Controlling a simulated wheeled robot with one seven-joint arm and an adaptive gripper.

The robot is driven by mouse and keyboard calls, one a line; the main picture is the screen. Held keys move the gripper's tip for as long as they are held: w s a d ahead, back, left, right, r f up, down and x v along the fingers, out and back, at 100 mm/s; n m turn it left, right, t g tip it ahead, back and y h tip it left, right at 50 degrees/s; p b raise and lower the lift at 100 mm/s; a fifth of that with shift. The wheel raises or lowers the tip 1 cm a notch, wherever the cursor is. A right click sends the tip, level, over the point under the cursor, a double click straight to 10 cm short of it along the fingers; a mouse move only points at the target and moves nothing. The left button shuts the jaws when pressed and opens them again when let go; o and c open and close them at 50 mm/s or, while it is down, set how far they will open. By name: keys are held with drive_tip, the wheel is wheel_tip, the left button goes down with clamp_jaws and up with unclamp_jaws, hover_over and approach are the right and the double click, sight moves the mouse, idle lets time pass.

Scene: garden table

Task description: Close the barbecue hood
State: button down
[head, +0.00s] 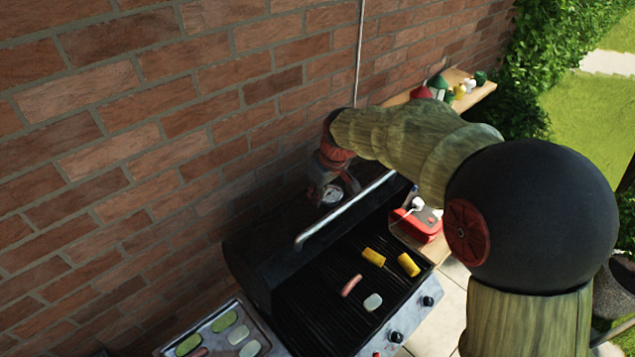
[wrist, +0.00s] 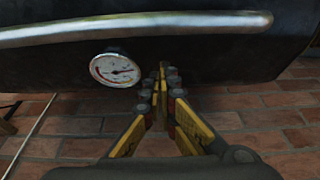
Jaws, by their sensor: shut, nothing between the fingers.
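The black barbecue hood (head: 255,262) stands raised above the grill grate (head: 325,300), with its back toward the brick wall. Its silver bar handle (head: 345,210) runs along the upper edge and crosses the top of the wrist view (wrist: 140,28). A round white gauge (wrist: 115,70) sits on the hood's outer face and shows in the head view (head: 332,195). My gripper (wrist: 162,72) is shut and empty, its tips right beside the gauge, at the hood's outer face on the wall side. Whether the tips touch the hood cannot be told. In the head view my gripper (head: 325,175) is partly hard to make out.
Corn (head: 408,264), a sausage (head: 351,285) and a pale piece (head: 372,302) lie on the grate. A tray of food (head: 215,330) is at the left. A red box (head: 422,222) stands right of the grill. The brick wall (head: 150,130) is close behind the hood.

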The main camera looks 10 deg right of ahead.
drive_tip(key=s+d, duration=0.1)
drive_tip(key=s, duration=0.1)
drive_tip(key=shift+s+d+r+p, duration=0.3)
drive_tip(key=shift+s+d+r, duration=0.05)
drive_tip(key=shift+d+r, duration=0.05)
drive_tip(key=shift+w+f, duration=0.1)
drive_tip(key=shift+f, duration=0.05)
drive_tip(key=shift+f+b, duration=0.1)
drive_tip(key=shift+b, duration=0.2)
